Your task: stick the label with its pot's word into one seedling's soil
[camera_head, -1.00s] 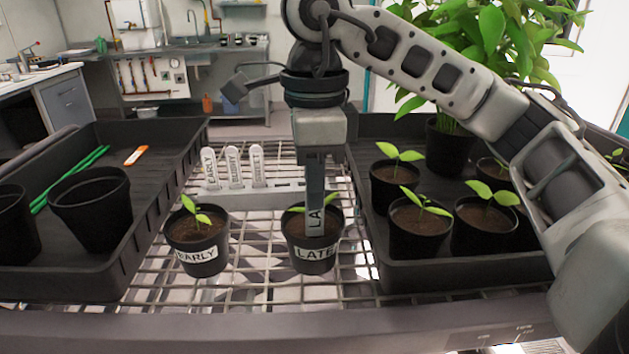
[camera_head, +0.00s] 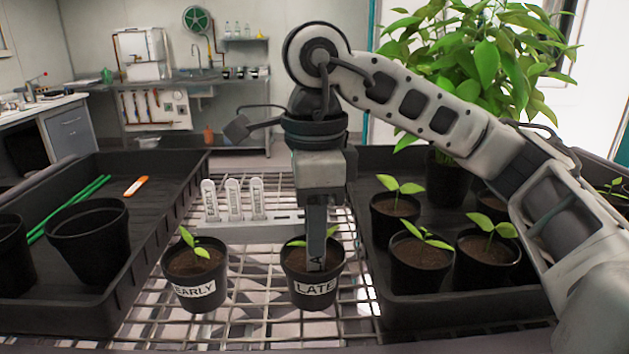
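A black pot marked LATE (camera_head: 315,288) stands upright on the wire shelf with a small green seedling (camera_head: 298,242) in brown soil. My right gripper (camera_head: 317,208) is directly above it, pointing down. It is shut on a label (camera_head: 316,258), grey in the shade, held upright. An A shows low on the label; its lower end meets the soil, and the rest of the word is hidden. A second pot marked EARLY (camera_head: 195,290), with a seedling, stands to the left. Three white labels (camera_head: 233,198) stand in a grey holder (camera_head: 240,229) behind the pots. My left gripper is out of view.
A black tray (camera_head: 150,215) at left holds empty pots (camera_head: 90,243), green sticks (camera_head: 68,208) and an orange-and-white tag (camera_head: 135,186). A black tray (camera_head: 400,310) at right holds several potted seedlings and a large leafy plant (camera_head: 490,60).

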